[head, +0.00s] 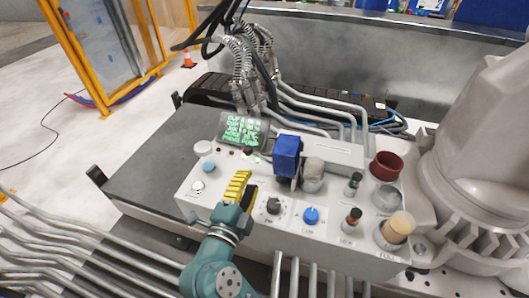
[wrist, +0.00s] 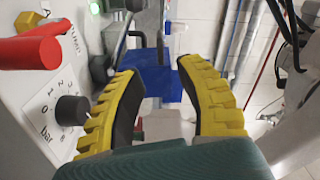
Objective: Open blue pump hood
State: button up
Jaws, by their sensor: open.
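The blue pump hood (head: 286,156) is a boxy blue cover standing up from the top of the white control panel (head: 335,235), near its middle. It also shows in the wrist view (wrist: 158,78), beyond and between my fingertips. My gripper (head: 245,184) has yellow ribbed fingers with dark inner pads. It is to the left and front of the hood in the head view, above the panel. In the wrist view my gripper (wrist: 157,68) has its fingers spread wide with nothing held. It appears apart from the hood. The hood's underside is hidden.
A black knob (head: 273,206) and a blue knob (head: 311,215) stand on the panel's front. A grey cylindrical part (head: 313,174) is right of the hood. A lit green screen (head: 243,130) is behind left. A dark red cup (head: 386,164) is at right. A red cylinder (wrist: 38,52) shows in the wrist view.

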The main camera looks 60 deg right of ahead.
aim_at(264, 146)
jog(key=d+b, duration=0.1)
jog(key=d, duration=0.3)
jog(key=w+d+b, duration=0.1)
jog(key=d+b, duration=0.1)
jog(key=d, duration=0.2)
jog(key=d+b, duration=0.2)
jog(key=d, duration=0.3)
jog(key=shift+w+f, duration=0.15)
jog(key=shift+w, duration=0.15)
jog(key=shift+w+d, duration=0.1)
jog(key=shift+d, duration=0.25)
grip_shut()
